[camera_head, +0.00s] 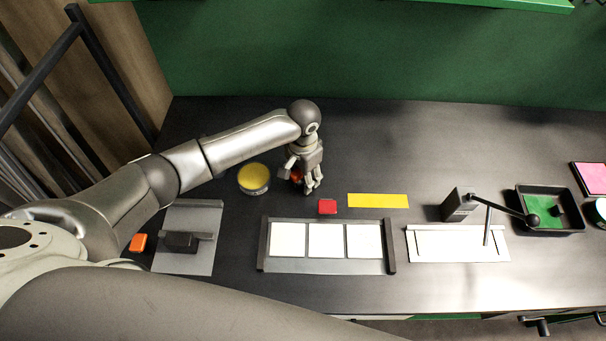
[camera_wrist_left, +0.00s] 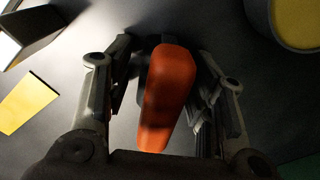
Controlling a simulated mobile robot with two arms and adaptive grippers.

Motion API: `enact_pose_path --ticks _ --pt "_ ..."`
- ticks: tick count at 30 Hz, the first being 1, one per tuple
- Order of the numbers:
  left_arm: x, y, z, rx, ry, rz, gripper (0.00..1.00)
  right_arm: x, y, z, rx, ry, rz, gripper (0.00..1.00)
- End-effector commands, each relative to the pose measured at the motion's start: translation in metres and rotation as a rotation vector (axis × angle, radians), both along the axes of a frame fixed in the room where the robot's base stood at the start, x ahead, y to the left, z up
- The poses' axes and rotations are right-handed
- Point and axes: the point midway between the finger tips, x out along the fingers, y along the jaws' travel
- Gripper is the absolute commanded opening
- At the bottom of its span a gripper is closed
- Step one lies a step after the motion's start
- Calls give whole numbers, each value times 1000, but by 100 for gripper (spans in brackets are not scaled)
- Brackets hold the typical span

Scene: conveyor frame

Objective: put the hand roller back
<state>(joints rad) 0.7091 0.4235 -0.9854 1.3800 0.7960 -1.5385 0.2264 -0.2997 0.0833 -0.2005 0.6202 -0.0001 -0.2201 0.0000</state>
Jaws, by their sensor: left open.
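The hand roller, seen as an orange-red handle (camera_wrist_left: 168,95) with a dark part at its far end, lies between the spread fingers of my left gripper (camera_wrist_left: 165,100) in the left wrist view. Gaps show on both sides of the handle, so the gripper is open around it. In the head view my left gripper (camera_head: 309,188) points down at the dark table behind the red block, and only a little of the red handle (camera_head: 297,174) shows beside the fingers. The roller's head is mostly hidden. My right gripper is not in view.
A yellow-topped round tin (camera_head: 254,179) stands left of the gripper. A red block (camera_head: 327,207), a yellow strip (camera_head: 378,201) and a frame with white tiles (camera_head: 325,266) lie in front. A lever device (camera_head: 457,206) and a black tray with green (camera_head: 522,194) stand right.

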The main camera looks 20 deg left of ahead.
Motion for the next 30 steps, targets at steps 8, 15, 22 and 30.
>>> enact_pose_path --ticks 8,15,22,30 --pt "2 0 27 -2 -5 -1 50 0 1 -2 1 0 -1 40" --pt "2 -1 79 -2 -4 -1 50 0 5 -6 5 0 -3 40" --pt "1 -1 114 -2 -1 0 50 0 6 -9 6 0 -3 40" --pt "0 0 123 -1 0 0 50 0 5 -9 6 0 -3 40"
